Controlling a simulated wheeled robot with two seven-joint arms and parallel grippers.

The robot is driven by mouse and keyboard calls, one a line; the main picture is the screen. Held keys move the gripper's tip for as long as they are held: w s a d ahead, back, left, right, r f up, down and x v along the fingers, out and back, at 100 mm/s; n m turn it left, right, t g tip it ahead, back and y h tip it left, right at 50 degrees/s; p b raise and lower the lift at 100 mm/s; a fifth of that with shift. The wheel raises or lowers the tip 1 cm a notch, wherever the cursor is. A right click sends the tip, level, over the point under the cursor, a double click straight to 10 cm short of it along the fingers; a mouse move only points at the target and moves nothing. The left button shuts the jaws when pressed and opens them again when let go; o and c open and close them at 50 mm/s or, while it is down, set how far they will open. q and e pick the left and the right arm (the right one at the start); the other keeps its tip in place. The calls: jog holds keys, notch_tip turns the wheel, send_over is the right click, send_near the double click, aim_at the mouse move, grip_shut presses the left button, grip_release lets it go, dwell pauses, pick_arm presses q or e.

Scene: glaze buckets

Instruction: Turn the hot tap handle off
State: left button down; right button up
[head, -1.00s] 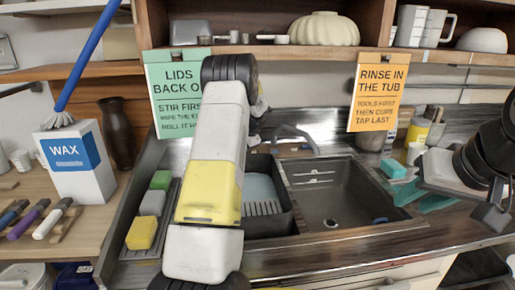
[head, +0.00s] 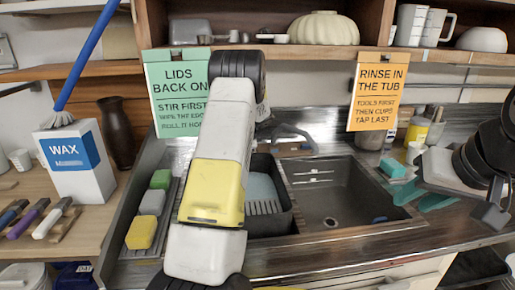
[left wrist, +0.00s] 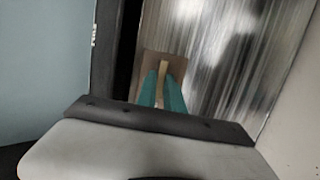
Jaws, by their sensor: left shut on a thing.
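In the left wrist view, my left gripper (left wrist: 163,85) has its two teal fingers closed around a narrow tan piece (left wrist: 163,70), which looks like the hot tap handle. A brownish block or plate lies right behind it. In the head view my own left arm hides this gripper and the handle. The grey tap spout (head: 287,142) shows partly just right of my arm, behind the sink (head: 335,190). My right gripper (head: 420,195) is open and empty over the counter right of the sink.
A teal sponge (head: 391,167) and bottles stand at the back right. Two signs (head: 379,92) hang from the shelf. A wax box (head: 78,165) stands at left.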

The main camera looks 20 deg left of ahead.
pick_arm(q)
jog(key=c, duration=1.5)
grip_release()
jog(key=shift+o, duration=0.2)
jog(key=v, duration=0.8)
